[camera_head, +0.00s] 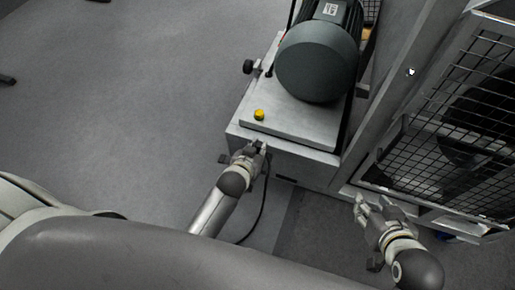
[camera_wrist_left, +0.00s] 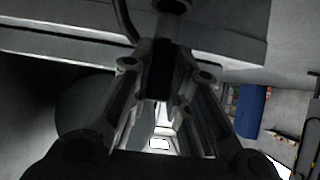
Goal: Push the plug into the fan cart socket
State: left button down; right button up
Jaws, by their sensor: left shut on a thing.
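The fan cart (camera_head: 290,128) is a light grey metal box in the head view, with a large dark motor housing (camera_head: 318,62) and a yellow button (camera_head: 259,114) on top. My left gripper (camera_head: 259,147) is at the cart's near side, just below the top edge. It is shut on the plug, a dark piece between the fingers in the left wrist view (camera_wrist_left: 159,72). A black cable (camera_head: 264,195) hangs from near this gripper to the floor. The socket cannot be made out, so contact with it cannot be judged. My right gripper (camera_head: 373,203) is open and empty, right of the cart.
A metal frame with a wire mesh guard (camera_head: 455,130) stands on the right, close to my right gripper. A black knob (camera_head: 249,66) sticks out from the cart's left side.

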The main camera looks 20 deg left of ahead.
jog(key=shift+s+f, duration=0.1)
jog(key=shift+s, duration=0.1)
dwell(0.6)
pick_arm(q)
jog(key=shift+p, duration=0.35)
pick_arm(e)
jog(key=shift+s+d+f+g+h, duration=0.15)
jog(key=shift+s+f+g, duration=0.1)
jog(key=shift+s, duration=0.15)
jog(key=shift+s+d+f+g+h, duration=0.1)
jog(key=shift+s+d+f+g, duration=0.15)
jog(key=shift+s, duration=0.2)
jog(key=shift+s+d+f+g+h, duration=0.1)
jog(key=shift+s+f+g, duration=0.1)
jog(key=shift+s+g, duration=0.15)
jog(key=shift+s, duration=0.15)
pick_arm(q)
jog(key=shift+f, duration=0.1)
jog(key=shift+f, duration=0.55)
pick_arm(e)
jog(key=shift+w+a+r+t, duration=0.2)
jog(key=shift+w+r+t, duration=0.15)
jog(key=shift+w, duration=0.3)
jog(key=shift+w+a+r+t, duration=0.2)
jog(key=shift+w+t, duration=0.1)
jog(key=shift+w, duration=0.3)
